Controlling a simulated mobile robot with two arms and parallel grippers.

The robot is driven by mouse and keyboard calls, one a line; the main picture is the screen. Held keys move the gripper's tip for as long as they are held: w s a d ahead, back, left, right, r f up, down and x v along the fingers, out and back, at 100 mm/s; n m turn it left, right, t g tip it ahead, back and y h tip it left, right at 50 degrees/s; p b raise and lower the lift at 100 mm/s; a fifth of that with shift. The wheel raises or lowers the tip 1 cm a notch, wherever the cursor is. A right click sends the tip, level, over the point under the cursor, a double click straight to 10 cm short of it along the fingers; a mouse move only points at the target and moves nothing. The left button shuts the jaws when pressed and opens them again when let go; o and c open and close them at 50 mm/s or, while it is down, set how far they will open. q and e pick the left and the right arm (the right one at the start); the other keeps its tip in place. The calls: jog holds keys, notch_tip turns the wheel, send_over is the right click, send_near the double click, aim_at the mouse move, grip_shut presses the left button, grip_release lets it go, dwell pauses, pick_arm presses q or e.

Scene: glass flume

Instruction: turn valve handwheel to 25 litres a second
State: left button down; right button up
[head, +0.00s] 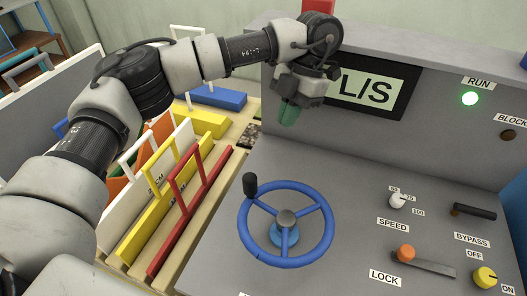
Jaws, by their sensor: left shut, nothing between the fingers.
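The blue valve handwheel (285,261) lies on the sloping grey panel, with a grey hub and a black knob (250,184) at its upper left rim. The display (370,93) on the upright panel shows "L/S", but my left arm hides the number. My left gripper (289,116) is above and behind the handwheel, in front of the upright panel, apart from the wheel. Its greenish fingertips point down and are shut with nothing held. My right gripper is out of view.
A green RUN lamp (470,99) is lit. The SPEED knob (397,201), BYPASS lever (474,211), orange LOCK lever (406,253) and yellow OFF/ON knob (485,277) sit right of the wheel. Coloured framed boards stand in a wooden rack (205,215) at left.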

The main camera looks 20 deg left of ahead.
aim_at(253, 174)
pick_arm(q)
jog(key=s+a+f+p, duration=0.1)
jog(key=s+f, duration=0.1)
jog(key=s+a+f+p, duration=0.1)
jog(key=f, duration=0.2)
jog(key=s+a+f+p, duration=0.1)
jog(key=s+f, duration=0.1)
jog(key=f, duration=0.1)
jog(key=shift+s, duration=0.35)
jog(key=shift+s+a, duration=0.15)
jog(key=shift+s, duration=0.1)
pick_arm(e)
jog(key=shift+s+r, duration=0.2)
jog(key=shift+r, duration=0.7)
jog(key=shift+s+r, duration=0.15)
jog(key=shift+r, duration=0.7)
pick_arm(q)
jog(key=shift+s+f, duration=0.1)
jog(key=shift+s+a, duration=0.25)
jog(key=shift+s, duration=0.05)
jog(key=shift+s+a+n, duration=0.2)
jog(key=shift+s+n, duration=0.25)
jog(key=shift+n, duration=0.05)
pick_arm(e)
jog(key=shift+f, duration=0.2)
